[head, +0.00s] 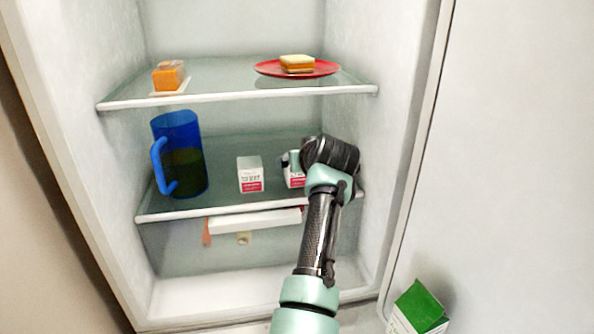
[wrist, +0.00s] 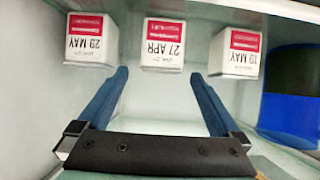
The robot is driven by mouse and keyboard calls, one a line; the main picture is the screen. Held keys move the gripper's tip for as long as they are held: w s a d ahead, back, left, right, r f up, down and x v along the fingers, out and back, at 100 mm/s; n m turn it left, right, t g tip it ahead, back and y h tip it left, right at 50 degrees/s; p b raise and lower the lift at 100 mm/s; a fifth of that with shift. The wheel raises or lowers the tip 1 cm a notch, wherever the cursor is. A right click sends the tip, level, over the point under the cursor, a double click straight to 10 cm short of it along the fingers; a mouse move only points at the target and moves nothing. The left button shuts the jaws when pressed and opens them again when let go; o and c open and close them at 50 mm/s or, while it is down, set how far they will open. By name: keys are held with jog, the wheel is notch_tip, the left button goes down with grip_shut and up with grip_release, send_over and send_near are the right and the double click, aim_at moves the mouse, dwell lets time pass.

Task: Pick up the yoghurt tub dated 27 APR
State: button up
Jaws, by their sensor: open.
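The white yoghurt tub dated 27 APR (wrist: 164,45), with a red band, is the middle one of three similar tubs in the wrist view, where the labels appear upside down. My gripper (wrist: 159,76) is open and empty, its two blue fingers pointing at this tub. The tub is centred between the fingertips and seems just beyond them. In the head view, a tub (head: 294,178) on the middle shelf is partly covered by my gripper; from the order it appears to be the 27 APR one. My fingers are mostly hidden there.
Tubs dated 29 MAY (wrist: 91,40) and apparently 19 MAY (wrist: 236,50) flank it closely. The latter shows in the head view (head: 250,174), beside a blue jug (head: 180,130). The upper shelf (head: 220,97) holds a red plate (head: 325,68) and orange food (head: 168,77).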

jog(key=shift+b+x, duration=0.4)
jog(key=shift+x, duration=1.6)
jog(key=shift+a+f, duration=0.1)
jog(key=c, duration=1.3)
jog(key=shift+c, duration=0.7)
